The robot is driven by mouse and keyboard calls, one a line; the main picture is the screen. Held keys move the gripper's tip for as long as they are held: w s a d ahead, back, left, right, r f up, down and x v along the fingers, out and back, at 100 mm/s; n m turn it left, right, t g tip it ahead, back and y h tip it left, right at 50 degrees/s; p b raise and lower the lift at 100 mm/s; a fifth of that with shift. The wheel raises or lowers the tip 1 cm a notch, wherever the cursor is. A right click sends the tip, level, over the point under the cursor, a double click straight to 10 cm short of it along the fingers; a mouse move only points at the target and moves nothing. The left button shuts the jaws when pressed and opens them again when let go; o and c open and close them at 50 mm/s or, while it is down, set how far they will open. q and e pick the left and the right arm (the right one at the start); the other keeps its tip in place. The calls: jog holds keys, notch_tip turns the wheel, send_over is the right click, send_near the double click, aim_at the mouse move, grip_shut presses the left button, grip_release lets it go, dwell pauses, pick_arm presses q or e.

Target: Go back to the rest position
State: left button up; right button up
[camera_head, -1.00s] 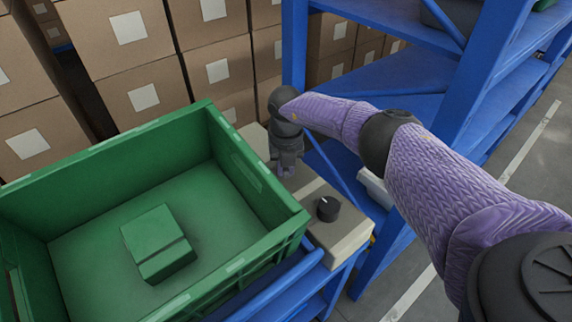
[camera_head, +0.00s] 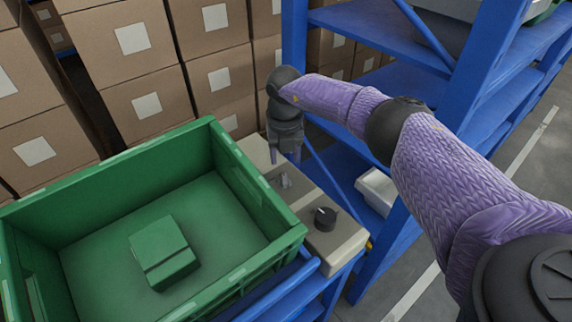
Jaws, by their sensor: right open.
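My right arm, in a purple knitted sleeve, reaches in from the right. My right gripper (camera_head: 284,154) points down, open and empty, above the far part of a beige control box (camera_head: 345,236). The box has a black rotary knob (camera_head: 325,218) near its front end. A small grey switch (camera_head: 285,181) sits on its top, just below the gripper and apart from it. My left gripper is not in view.
A green crate (camera_head: 245,272) holding a green block (camera_head: 163,252) stands left of the box. Blue shelving (camera_head: 385,82) rises behind and right of my arm, with a white bin (camera_head: 377,190) low in it. Stacked cardboard boxes (camera_head: 150,89) fill the back.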

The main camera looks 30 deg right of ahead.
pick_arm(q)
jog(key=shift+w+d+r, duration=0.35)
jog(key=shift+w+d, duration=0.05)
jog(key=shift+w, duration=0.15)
pick_arm(e)
notch_tip(320, 180, up, 2)
jog(key=shift+r, duration=0.2)
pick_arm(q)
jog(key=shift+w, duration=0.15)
